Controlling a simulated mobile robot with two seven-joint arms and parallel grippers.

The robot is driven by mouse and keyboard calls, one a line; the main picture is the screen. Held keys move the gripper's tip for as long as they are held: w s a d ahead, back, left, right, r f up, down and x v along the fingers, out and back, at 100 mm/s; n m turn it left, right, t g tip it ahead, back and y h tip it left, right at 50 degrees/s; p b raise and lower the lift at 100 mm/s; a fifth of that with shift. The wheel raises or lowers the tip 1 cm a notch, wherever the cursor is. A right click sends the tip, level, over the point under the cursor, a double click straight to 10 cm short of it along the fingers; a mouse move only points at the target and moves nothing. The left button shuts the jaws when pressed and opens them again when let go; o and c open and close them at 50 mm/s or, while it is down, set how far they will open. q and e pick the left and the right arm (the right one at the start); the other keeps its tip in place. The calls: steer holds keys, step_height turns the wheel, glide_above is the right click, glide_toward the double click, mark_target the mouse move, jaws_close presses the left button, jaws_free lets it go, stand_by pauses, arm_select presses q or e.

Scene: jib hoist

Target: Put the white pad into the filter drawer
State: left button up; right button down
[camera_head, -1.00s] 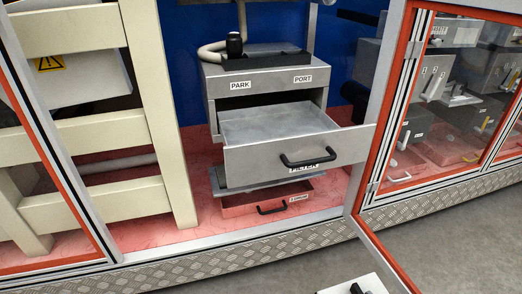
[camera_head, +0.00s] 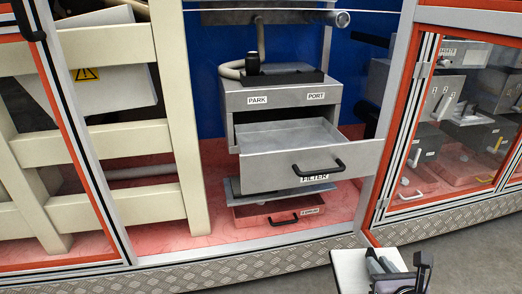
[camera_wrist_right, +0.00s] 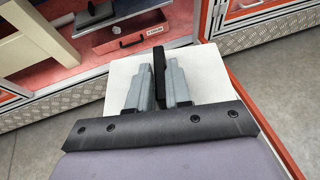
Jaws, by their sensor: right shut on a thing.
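The white pad (camera_head: 350,272) is a flat white plate at the bottom of the head view, outside the cabinet. My right gripper (camera_head: 383,266) is shut on the pad's upright black grip; the right wrist view shows the two grey fingers (camera_wrist_right: 160,80) on it, with the white pad (camera_wrist_right: 208,72) spread beneath and around. The filter drawer (camera_head: 280,172) is a grey metal drawer with a black handle and a FILTER label. It is pulled out and looks empty inside. The pad is apart from it, lower and to its right. My left gripper is not in view.
The drawer unit (camera_head: 270,97) carries PARK and PORT labels. A lower red-lit drawer (camera_head: 280,217) sits beneath. A cream slatted frame (camera_head: 172,110) stands left. The open glazed door (camera_head: 400,130) with its red edge is close at the right. A tread-plate sill (camera_head: 240,266) runs along the front.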

steer(key=w+a+r+m+h, duration=0.15)
steer(key=w+r, duration=0.35)
steer(key=r, duration=0.8)
step_height(320, 180, up, 9)
steer(key=n+y, duration=0.2)
glide_above(358, 259)
steer(key=s+a, duration=0.3)
steer(key=a, duration=0.2)
step_height(358, 259, up, 8)
steer(key=a+m+h+p, duration=0.1)
steer(key=a+p, duration=0.1)
steer(key=p, duration=1)
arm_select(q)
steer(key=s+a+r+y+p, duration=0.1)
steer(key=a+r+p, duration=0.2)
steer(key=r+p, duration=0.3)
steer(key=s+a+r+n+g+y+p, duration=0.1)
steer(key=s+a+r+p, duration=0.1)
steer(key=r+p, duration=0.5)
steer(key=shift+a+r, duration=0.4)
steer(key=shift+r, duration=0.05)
arm_select(e)
steer(key=s+d+r+n+y, duration=0.1)
steer(key=s+r, duration=0.3)
steer(key=s, duration=0.1)
steer(key=shift+d, duration=0.3)
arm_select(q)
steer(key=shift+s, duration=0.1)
arm_select(e)
steer(key=shift+y, duration=0.25)
